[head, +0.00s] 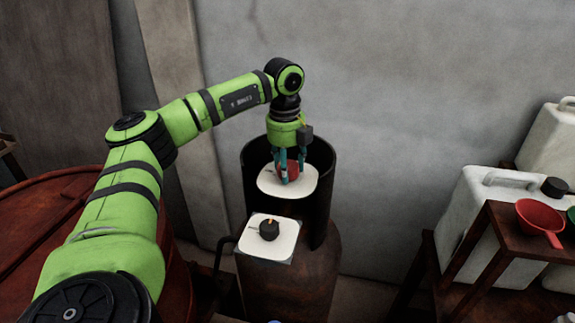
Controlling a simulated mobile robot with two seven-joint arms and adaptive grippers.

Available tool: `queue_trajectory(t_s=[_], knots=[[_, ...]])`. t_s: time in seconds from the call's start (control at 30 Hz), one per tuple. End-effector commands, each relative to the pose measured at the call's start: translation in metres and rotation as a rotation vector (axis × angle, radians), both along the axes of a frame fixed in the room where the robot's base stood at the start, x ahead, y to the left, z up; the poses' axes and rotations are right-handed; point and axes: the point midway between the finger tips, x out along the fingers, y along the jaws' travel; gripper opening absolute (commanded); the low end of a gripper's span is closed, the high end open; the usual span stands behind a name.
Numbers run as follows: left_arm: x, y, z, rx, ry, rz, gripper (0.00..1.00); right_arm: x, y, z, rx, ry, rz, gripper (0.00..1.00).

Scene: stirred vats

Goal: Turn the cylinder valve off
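The gas cylinder (300,275) is a rusty brown body standing against the wall, with a dark open collar (325,190) around its top. Inside the collar is a white plate (267,185) with a red round valve knob (289,178). My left gripper (290,175) points down into the collar, its teal fingers on either side of the red knob. I cannot tell whether the fingers press on it. They partly hide the knob. My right gripper is out of view.
A second white plate (286,243) in front bears a black knob (269,231) with an orange mark. A red drum (65,190) stands at left. At right are a wooden stand (505,222), a red scoop (540,218) and white jerrycans (475,200).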

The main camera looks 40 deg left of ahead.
Motion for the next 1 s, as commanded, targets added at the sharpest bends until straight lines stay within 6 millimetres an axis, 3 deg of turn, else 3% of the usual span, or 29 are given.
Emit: queue_trajectory(t_s=[0.47, 1.0], knots=[[0.0001, 0.0013, -0.0019, 0.005, 0.004, -0.111, 0.19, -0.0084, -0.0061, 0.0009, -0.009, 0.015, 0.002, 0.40], [0.0007, 0.0009, -0.0019, 0.003, 0.006, -0.590, 0.19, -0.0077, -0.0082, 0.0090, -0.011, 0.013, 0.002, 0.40]])
